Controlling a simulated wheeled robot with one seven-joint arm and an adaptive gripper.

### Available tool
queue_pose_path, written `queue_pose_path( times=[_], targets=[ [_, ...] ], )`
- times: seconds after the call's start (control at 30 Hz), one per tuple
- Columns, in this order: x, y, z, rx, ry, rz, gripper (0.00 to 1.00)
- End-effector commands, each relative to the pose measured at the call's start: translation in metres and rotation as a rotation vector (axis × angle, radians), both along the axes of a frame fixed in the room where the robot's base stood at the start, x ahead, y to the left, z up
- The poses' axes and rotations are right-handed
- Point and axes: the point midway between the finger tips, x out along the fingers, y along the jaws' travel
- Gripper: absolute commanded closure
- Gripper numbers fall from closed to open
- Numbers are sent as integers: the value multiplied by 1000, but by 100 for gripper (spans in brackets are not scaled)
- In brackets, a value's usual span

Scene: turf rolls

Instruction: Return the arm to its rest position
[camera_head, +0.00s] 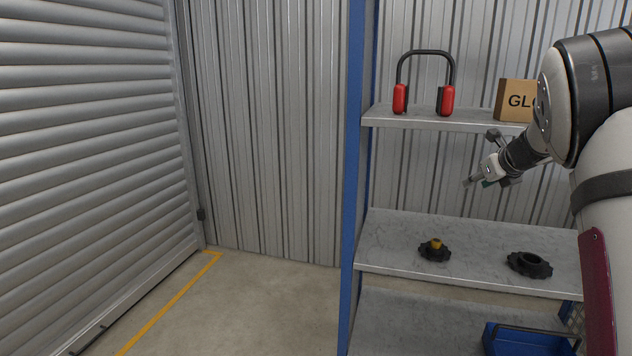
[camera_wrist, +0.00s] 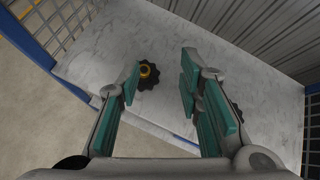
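My gripper (camera_head: 478,181) is at the end of my arm, which reaches in from the right in the head view. It hangs in the gap between the upper and middle shelf boards, above the middle one. In the wrist view my gripper (camera_wrist: 160,85) has its teal-padded fingers spread apart, with nothing between them. Below it on the middle shelf (camera_head: 395,240) lies a black lobed knob with a yellow centre (camera_head: 436,249), also seen past the left finger in the wrist view (camera_wrist: 149,76). A black lobed ring (camera_head: 529,264) lies to its right, mostly hidden by the right finger in the wrist view.
On the upper shelf (camera_head: 385,116) stand a black bar with two red grips (camera_head: 448,100) and a cardboard box (camera_head: 510,98). A blue bin (camera_head: 515,341) sits on the lowest shelf. A blue post (camera_head: 354,140) edges the rack. The floor to the left (camera_head: 250,300) is clear.

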Motion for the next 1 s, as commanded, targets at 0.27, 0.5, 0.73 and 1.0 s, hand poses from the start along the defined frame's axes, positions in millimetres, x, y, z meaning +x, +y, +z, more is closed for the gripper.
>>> queue_pose_path(
  times=[0.27, 0.5, 0.73, 1.0],
  targets=[
    [-64, -9, 117, 608, -369, -634, 67],
    [-171, 0, 127, 1157, -498, -1172, 67],
    [-297, 50, 78, 1580, -462, -1722, 67],
    [-436, 137, 7, 1782, -315, -2336, 67]
  ],
)
